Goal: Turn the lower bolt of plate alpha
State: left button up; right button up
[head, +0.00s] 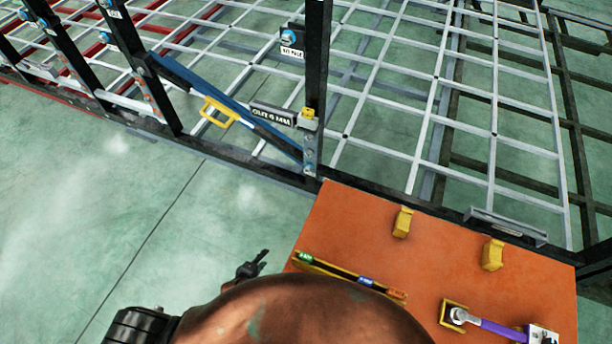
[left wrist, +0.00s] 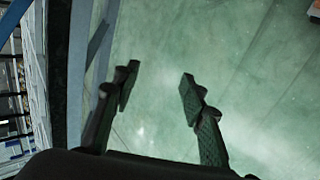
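In the head view, a grey plate (head: 310,152) with bolts one above another is on the lower part of the near black post (head: 317,75). Similar bolted plates (head: 146,92) are on posts farther left. I cannot read which plate is alpha. A torque-wrench-like tool with a purple handle (head: 497,328) lies on the orange table (head: 365,225). My left gripper (head: 262,262) is over the floor, left of the table and below the post. In the left wrist view, its two fingers (left wrist: 158,82) are apart with nothing between them. My right gripper is not in view.
A blue diagonal bar (head: 195,80) with a yellow handle (head: 218,111) and a sign reading about "OUT 6 MM" (head: 273,116) meets the near post. Yellow holders (head: 402,222) and a tray of coloured pieces (head: 350,277) are on the table. Green floor at left is clear.

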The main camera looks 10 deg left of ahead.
pick_arm(q)
jog(key=w+d+r+n+t+b, duration=0.2)
jog(key=w+r+n, duration=0.25)
jog(key=w, duration=0.35)
jog(key=w+d+r+n+t+b, duration=0.25)
jog(key=w+r+n, duration=0.2)
jog(key=w, duration=0.25)
jog(key=n+t+h+b, duration=0.2)
jog(key=n+t+b, duration=0.25)
jog(key=n, duration=0.95)
send_near(307, 170)
jog(key=w, duration=0.1)
jog(key=shift+g, duration=0.3)
jog(key=b+x, duration=0.1)
jog(key=x, duration=0.5)
jog(key=shift+w+d+r, duration=0.1)
jog(key=shift+w+d, duration=0.2)
jog(key=shift+w, duration=0.6)
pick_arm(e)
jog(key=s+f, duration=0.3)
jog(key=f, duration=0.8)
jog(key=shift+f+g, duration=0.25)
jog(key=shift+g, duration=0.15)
pick_arm(q)
jog(key=shift+c, duration=0.4)
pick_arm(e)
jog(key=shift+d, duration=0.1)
